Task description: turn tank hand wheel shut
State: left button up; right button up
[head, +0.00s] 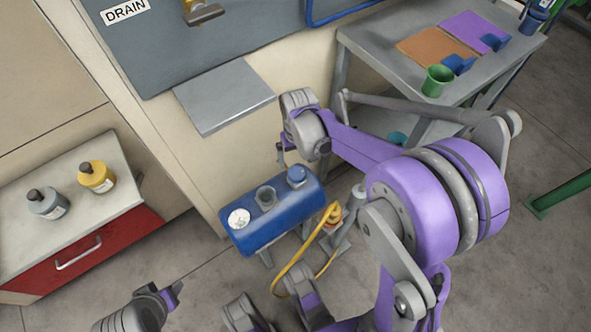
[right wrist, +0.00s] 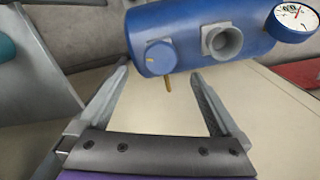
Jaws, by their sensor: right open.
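The blue tank (head: 262,222) lies on its side on a stand in the middle of the head view. A round blue knob (head: 297,176), which looks like the hand wheel, sits at its right end. In the right wrist view the knob (right wrist: 157,56) has a small yellow mark, and a brownish pin shows below it. My right gripper (head: 284,153) is above the knob. In the wrist view its open, empty fingers (right wrist: 160,75) point toward the tank, with the knob between their tips; contact is not visible. My left gripper (head: 174,294) is at the lower left, its jaws unclear.
The tank also carries a grey port (head: 265,197) and a white gauge (head: 239,219). A yellow hose (head: 300,255) runs beside it. A metal shelf (head: 225,98) juts from the wall behind. A cart (head: 365,45) stands at right, a red-drawer cabinet (head: 75,255) at left.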

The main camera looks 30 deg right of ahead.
aim_at(297, 173)
notch_tip(297, 173, down, 7)
jog(key=shift+f+b, duration=0.1)
jog(key=shift+b, duration=0.8)
jog(key=c, duration=1.3)
